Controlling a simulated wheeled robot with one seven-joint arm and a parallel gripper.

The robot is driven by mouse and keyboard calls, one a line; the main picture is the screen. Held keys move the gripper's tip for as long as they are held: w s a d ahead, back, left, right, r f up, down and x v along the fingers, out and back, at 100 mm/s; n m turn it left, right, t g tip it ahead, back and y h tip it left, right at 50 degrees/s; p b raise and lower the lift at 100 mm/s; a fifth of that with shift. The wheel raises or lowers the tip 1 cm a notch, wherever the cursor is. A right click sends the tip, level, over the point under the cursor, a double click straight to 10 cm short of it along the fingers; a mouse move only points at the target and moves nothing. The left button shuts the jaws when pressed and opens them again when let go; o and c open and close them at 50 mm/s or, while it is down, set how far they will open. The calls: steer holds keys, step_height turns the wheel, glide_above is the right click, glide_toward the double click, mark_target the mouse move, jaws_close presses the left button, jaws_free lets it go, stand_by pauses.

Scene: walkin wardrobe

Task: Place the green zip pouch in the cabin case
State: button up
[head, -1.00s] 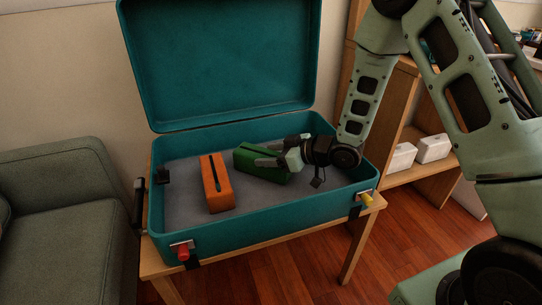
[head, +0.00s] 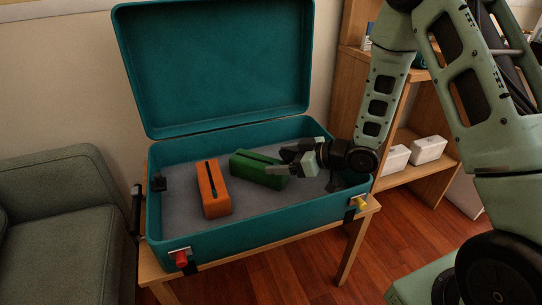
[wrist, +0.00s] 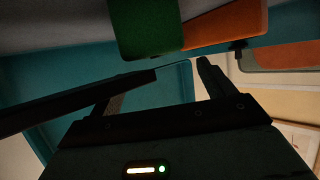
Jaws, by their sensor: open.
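The green zip pouch (head: 250,168) lies on the grey floor of the open teal cabin case (head: 272,221), right of the middle. It also shows at the top of the wrist view (wrist: 145,28). My gripper (head: 279,161) is inside the case at the pouch's right end, and its fingers are apart. In the wrist view my open gripper (wrist: 180,68) has nothing between its fingers, and the pouch is ahead of them. The fingers overlap the pouch's right end in the head view, so I cannot tell whether they touch it.
An orange pouch (head: 213,192) lies in the case left of the green one. The case stands on a wooden table (head: 262,251), its lid (head: 220,65) raised at the back. A sofa (head: 65,220) is at left, and shelves with white boxes (head: 428,149) are at right.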

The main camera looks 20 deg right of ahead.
steer(key=shift+v, duration=0.95)
steer(key=s+a+r+m+g+h, duration=0.1)
steer(key=s+a+r+g+h, duration=0.4)
steer(key=s+a, duration=0.3)
steer(key=s+a+r+g+h, duration=0.1)
steer(key=s+r+g+h, duration=0.1)
steer(key=s, duration=0.8)
steer(key=s+a+r+g+h, duration=0.1)
steer(key=s+r+g, duration=0.1)
steer(key=s, duration=0.9)
steer(key=shift+a+r+h, duration=0.4)
steer(key=shift+r, duration=0.2)
step_height(320, 180, up, 32)
steer(key=p, duration=3.2)
